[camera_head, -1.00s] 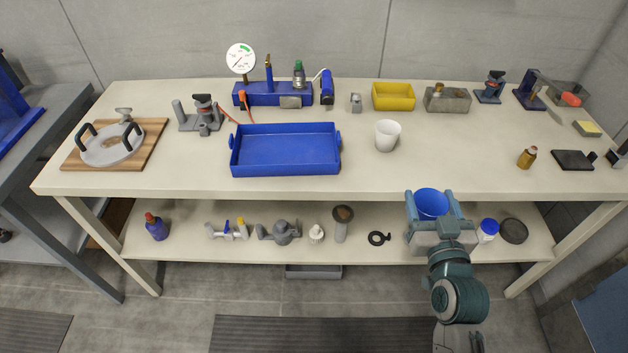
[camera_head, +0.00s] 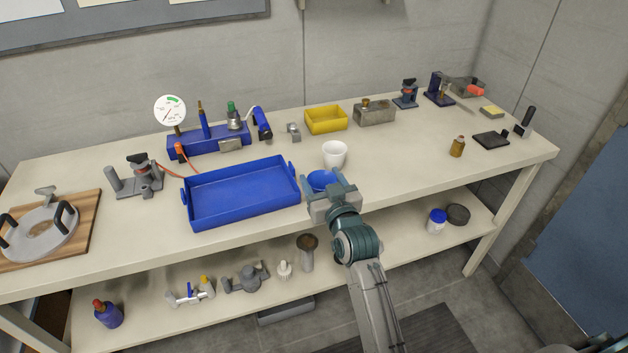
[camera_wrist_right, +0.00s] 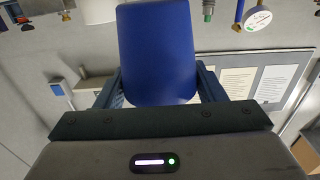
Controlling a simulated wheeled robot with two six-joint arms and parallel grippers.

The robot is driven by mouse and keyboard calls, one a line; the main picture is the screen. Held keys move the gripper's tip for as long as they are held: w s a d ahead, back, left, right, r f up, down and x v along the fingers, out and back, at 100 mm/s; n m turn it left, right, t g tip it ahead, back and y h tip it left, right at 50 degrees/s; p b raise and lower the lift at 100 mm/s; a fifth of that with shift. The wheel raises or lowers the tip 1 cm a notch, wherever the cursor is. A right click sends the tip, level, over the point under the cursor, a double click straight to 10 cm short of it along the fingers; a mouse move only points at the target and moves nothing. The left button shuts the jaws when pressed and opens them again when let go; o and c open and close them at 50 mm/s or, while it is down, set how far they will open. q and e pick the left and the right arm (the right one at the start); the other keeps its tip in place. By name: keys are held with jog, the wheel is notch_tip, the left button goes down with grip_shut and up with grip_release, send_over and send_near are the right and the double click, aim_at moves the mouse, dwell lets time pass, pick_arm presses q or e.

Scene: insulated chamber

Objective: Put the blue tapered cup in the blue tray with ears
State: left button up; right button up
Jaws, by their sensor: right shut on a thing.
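The blue tapered cup (camera_head: 320,180) is held in my right gripper (camera_head: 328,184), close to the front edge of the bench and just right of the tray. In the right wrist view the cup (camera_wrist_right: 157,55) fills the space between the two fingers, which are shut on it. The blue tray with ears (camera_head: 240,213) sits on the bench top, empty, to the left of my right gripper. The arm and gripper hide part of the cup in the head view. My left gripper is in no frame.
A white cup (camera_head: 334,155) stands just behind the blue cup. A blue pump unit with a gauge (camera_head: 208,142) and a yellow bin (camera_head: 326,120) stand behind the tray. A round grey plate on a wooden board (camera_head: 42,236) is at the far left.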

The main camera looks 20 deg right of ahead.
aim_at(316, 187)
jog(key=w, duration=0.3)
jog(key=shift+a, duration=0.3)
jog(key=shift+w+f, duration=0.15)
jog(key=shift+w, duration=0.1)
jog(key=shift+f+p, duration=0.3)
jog(key=shift+f, duration=0.05)
notch_tip(316, 187, down, 2)
jog(key=shift+f+p, duration=0.1)
jog(key=shift+p, duration=0.2)
jog(key=shift+f, duration=0.3)
pick_arm(q)
jog(key=shift+a+r, duration=0.2)
jog(key=shift+r, duration=0.45)
pick_arm(e)
jog(key=shift+f, duration=0.15)
